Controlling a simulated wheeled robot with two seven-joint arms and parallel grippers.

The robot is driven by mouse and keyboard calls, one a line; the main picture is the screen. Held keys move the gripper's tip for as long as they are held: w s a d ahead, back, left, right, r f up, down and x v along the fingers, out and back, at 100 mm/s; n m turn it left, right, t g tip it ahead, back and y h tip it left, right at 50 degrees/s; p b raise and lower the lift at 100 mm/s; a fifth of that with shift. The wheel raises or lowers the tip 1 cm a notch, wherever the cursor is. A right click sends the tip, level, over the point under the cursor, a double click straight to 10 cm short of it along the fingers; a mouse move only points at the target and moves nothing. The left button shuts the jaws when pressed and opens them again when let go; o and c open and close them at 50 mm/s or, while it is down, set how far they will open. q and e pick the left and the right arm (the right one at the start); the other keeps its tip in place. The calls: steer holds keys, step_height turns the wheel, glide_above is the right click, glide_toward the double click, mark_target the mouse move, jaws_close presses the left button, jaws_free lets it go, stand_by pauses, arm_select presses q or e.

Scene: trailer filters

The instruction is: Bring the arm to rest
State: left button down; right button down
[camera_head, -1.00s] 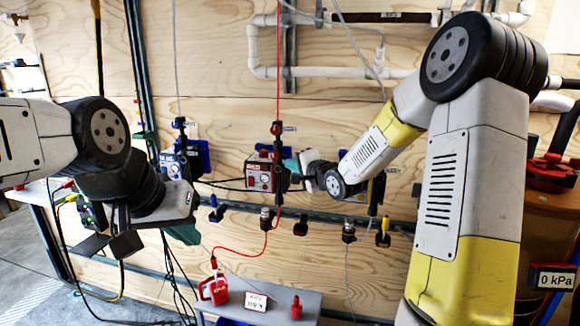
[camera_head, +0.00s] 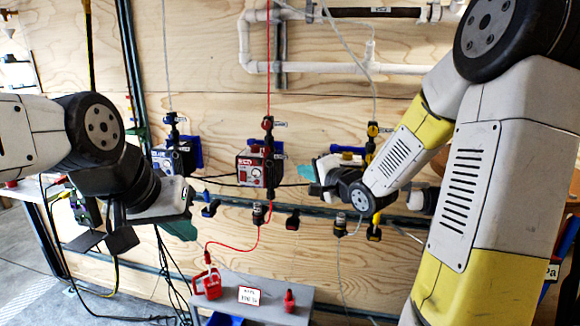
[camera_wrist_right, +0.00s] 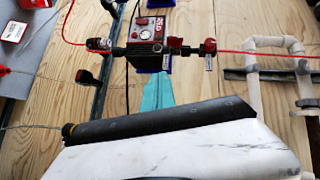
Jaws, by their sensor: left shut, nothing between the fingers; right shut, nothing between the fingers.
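My left gripper (camera_head: 180,228) hangs at the left of the head view, below the wrist. Its teal fingers are shut and empty, partly hidden by the wrist. My right arm reaches in from the right, bent at the elbow. My right gripper (camera_head: 305,173) points left, its teal fingers shut with nothing between them; it also shows in the right wrist view (camera_wrist_right: 150,95). In the head view it appears just right of a red filter unit (camera_head: 252,170) on the wall. In the wrist view the red unit (camera_wrist_right: 148,27) lies beyond the fingertips.
A blue unit (camera_head: 170,160) hangs left of the red one. A yellow-marked unit (camera_head: 371,160) is partly hidden by my right arm. A rail with several hanging fittings runs below. A grey shelf (camera_head: 275,312) holds a red padlock-like tag (camera_head: 208,284). White pipes (camera_head: 310,68) run above.

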steer(key=s+d+r+n+g+h, duration=0.3)
steer(key=s+d+n+h, duration=0.25)
steer(key=s, duration=0.45)
steer(key=s+a+n+g, duration=0.1)
steer(key=s+n+g, duration=0.4)
steer(key=s, duration=1.3)
steer(key=shift+s+a+f+n+y, duration=0.15)
steer(key=shift+s+f+n+y, duration=0.05)
steer(key=shift+f+n+y, duration=0.2)
